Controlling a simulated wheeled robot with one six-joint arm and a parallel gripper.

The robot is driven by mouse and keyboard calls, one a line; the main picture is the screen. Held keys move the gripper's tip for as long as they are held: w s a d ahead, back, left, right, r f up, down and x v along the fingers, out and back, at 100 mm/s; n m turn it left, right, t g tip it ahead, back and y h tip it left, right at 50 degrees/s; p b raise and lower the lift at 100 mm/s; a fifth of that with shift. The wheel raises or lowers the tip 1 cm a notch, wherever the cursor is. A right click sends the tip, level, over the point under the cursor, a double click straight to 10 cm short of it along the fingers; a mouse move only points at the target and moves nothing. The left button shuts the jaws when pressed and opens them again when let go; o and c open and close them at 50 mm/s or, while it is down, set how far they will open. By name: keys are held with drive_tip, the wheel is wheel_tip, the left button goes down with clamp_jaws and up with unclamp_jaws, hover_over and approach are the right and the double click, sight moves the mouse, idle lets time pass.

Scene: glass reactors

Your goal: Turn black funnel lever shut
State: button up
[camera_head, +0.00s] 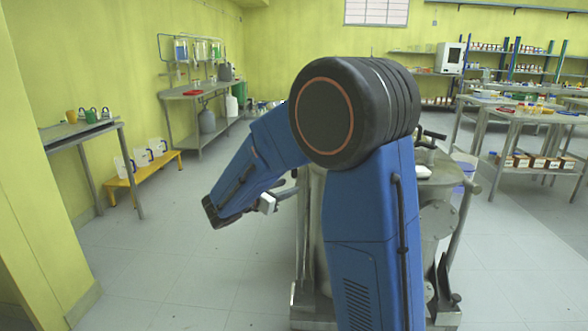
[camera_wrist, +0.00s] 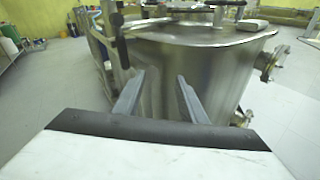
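My gripper (camera_wrist: 161,92) is open, with its two grey fingers apart and nothing held between them. In the head view my gripper (camera_head: 287,190) is at the left side of the steel reactor, partly hidden by my arm. The steel reactor (camera_wrist: 215,65) fills the middle of the wrist view, its curved wall beyond the fingers. In the head view the reactor (camera_head: 441,180) is mostly behind my arm. A dark upright handle (camera_wrist: 120,45) stands at the reactor's left, above and left of the fingers. I cannot tell whether it is the black funnel lever. No funnel is clearly visible.
A flanged port (camera_wrist: 272,63) sticks out at the reactor's right. A low yellow bench (camera_head: 145,176) and a steel table (camera_head: 75,133) stand along the left wall. Open floor (camera_head: 190,260) lies left of the reactor. Shelves and tables with supplies (camera_head: 520,115) stand at the right.

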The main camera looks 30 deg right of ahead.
drive_tip(key=w+a+n+t, duration=0.3)
drive_tip(key=w, duration=0.4)
drive_tip(key=shift+h, duration=0.4)
drive_tip(key=x, duration=1.1)
drive_tip(key=f+x, duration=0.1)
drive_tip(key=x, duration=0.4)
drive_tip(key=shift+d, duration=0.45)
clamp_jaws()
